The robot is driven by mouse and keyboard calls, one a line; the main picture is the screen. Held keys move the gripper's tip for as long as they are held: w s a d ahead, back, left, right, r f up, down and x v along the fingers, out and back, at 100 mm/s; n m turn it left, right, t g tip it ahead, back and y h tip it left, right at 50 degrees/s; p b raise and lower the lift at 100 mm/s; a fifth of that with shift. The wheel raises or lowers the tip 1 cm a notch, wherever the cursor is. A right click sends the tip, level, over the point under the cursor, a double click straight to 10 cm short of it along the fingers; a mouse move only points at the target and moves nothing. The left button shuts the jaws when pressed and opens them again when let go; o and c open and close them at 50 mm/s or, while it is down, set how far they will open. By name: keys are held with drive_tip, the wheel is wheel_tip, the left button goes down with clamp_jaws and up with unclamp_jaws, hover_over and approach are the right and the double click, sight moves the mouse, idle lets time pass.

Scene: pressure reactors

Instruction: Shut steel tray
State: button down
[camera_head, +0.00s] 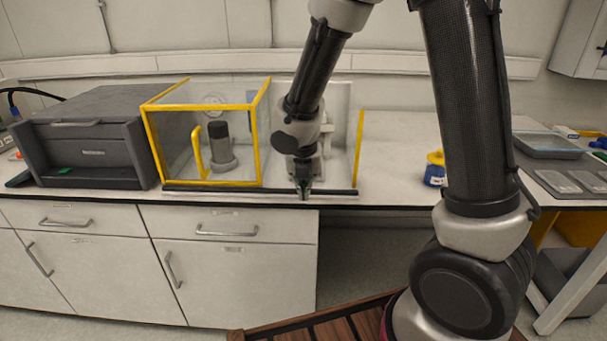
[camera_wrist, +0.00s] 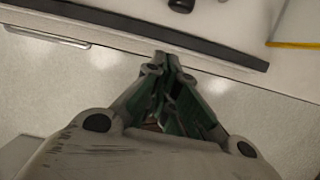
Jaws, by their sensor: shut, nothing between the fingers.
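My gripper (camera_head: 304,190) is shut and empty. It points down at the front edge of the bench, by the dark rail (camera_head: 250,190) under the yellow-framed enclosure. No part is clearly a steel tray. A shallow grey tray (camera_head: 535,153) lies on the side table at the right, apart from my gripper.
The yellow-framed clear enclosure (camera_head: 205,105) holds a dark-topped cylinder (camera_head: 220,145). A blue-and-yellow container (camera_head: 435,168) stands to its right on the bench. White cabinet drawers (camera_head: 227,230) below look shut. Open space lies under the bench at centre right.

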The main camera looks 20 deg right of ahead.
drive_tip(key=w, duration=0.1)
drive_tip(key=w+d, duration=0.1)
drive_tip(key=w+f, duration=0.1)
drive_tip(key=shift+w+d, duration=0.2)
drive_tip(key=shift+w, duration=0.2)
drive_tip(key=w+d, duration=0.1)
drive_tip(key=w, duration=0.2)
drive_tip(key=w+d, duration=0.1)
drive_tip(key=w, duration=0.3)
drive_tip(key=w+d, duration=0.1)
drive_tip(key=w, duration=0.2)
drive_tip(key=shift+w+d, duration=0.2)
drive_tip(key=shift+w, duration=0.25)
drive_tip(key=shift+r, duration=0.1)
